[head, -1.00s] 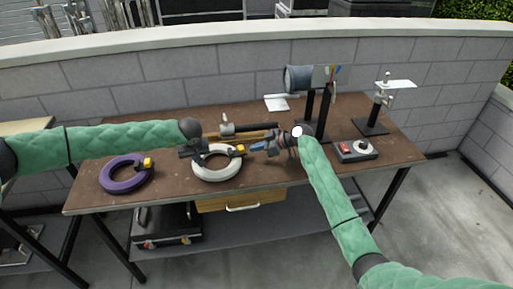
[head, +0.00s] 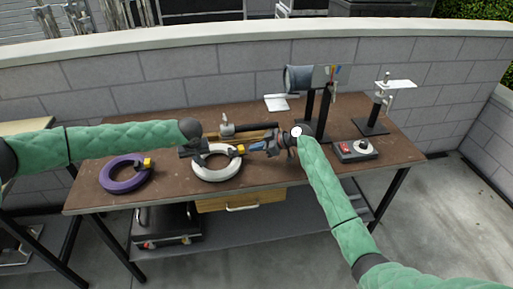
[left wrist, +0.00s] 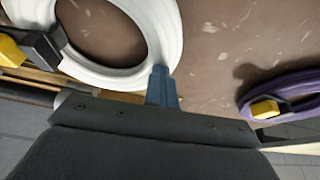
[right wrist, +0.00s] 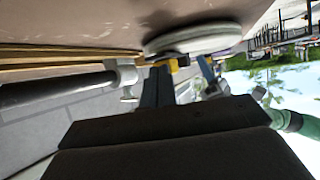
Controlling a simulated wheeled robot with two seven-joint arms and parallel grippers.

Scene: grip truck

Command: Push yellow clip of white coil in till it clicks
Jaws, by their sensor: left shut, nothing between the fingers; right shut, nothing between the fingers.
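The white coil (head: 212,175) lies flat on the brown table, left of centre. Its yellow clip (head: 241,149) sits on the coil's right side in a black holder; it also shows in the left wrist view (left wrist: 10,50). My left gripper (head: 198,150) is shut and empty at the coil's left rear edge; its blue fingertips (left wrist: 161,88) meet the white ring in the left wrist view. My right gripper (head: 256,147) is shut and empty just right of the yellow clip. In the right wrist view its fingers (right wrist: 157,85) point toward the clip (right wrist: 180,62); contact is unclear.
A purple coil (head: 125,175) with its own yellow clip lies at the left. A black-handled tool (head: 250,128) lies behind the white coil. A control box with a red button (head: 354,150), a roll stand (head: 325,100) and a metal stand (head: 372,125) stand to the right.

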